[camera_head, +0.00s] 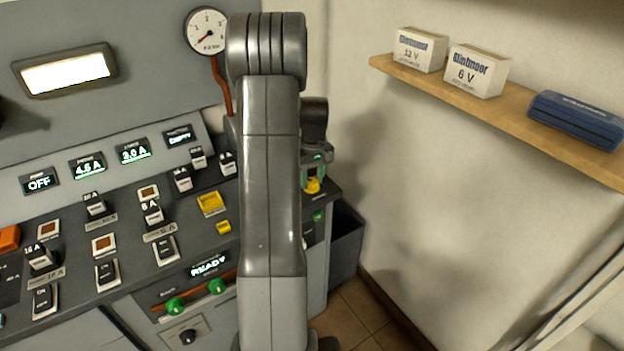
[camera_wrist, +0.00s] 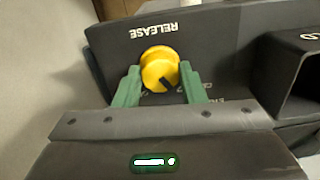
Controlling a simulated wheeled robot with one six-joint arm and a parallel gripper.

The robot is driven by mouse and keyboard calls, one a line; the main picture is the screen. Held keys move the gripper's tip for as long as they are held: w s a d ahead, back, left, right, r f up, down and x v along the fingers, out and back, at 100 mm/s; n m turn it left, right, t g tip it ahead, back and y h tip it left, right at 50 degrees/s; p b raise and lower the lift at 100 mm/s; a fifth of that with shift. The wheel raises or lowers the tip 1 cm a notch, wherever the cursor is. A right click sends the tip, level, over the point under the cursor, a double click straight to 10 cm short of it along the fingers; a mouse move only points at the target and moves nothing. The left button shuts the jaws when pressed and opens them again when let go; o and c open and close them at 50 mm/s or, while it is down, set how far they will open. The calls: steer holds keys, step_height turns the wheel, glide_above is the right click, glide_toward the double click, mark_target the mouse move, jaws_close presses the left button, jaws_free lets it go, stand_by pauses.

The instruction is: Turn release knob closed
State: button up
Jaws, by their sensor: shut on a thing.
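The release knob (camera_wrist: 160,69) is round and yellow with a dark pointer mark. It sits on a dark panel (camera_wrist: 215,45) under the word RELEASE, which appears upside down in the wrist view. The mark points to the lower right in that view. My gripper (camera_wrist: 159,82) has green fingers, one on each side of the knob, shut on it. In the head view, my gripper (camera_head: 313,178) is at the right end of the console, with the yellow knob (camera_head: 312,186) partly showing below it. My arm hides part of the console.
The console (camera_head: 130,235) carries several switches, lit displays and two green knobs at the front. A round gauge (camera_head: 208,31) is at the back. A wooden shelf (camera_head: 500,118) on the right wall holds two white boxes and a blue case (camera_head: 575,120). A dark bin (camera_head: 345,243) stands beside the console.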

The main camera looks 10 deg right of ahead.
mark_target(313, 180)
steer(key=shift+n, duration=1.5)
steer(key=o, duration=1)
steer(key=shift+r, duration=0.1)
step_height(313, 180, up, 14)
steer(key=shift+w+d+f+b, duration=0.15)
steer(key=shift+f+b, duration=0.05)
steer(key=shift+b, duration=0.15)
steer(key=shift+f, duration=0.1)
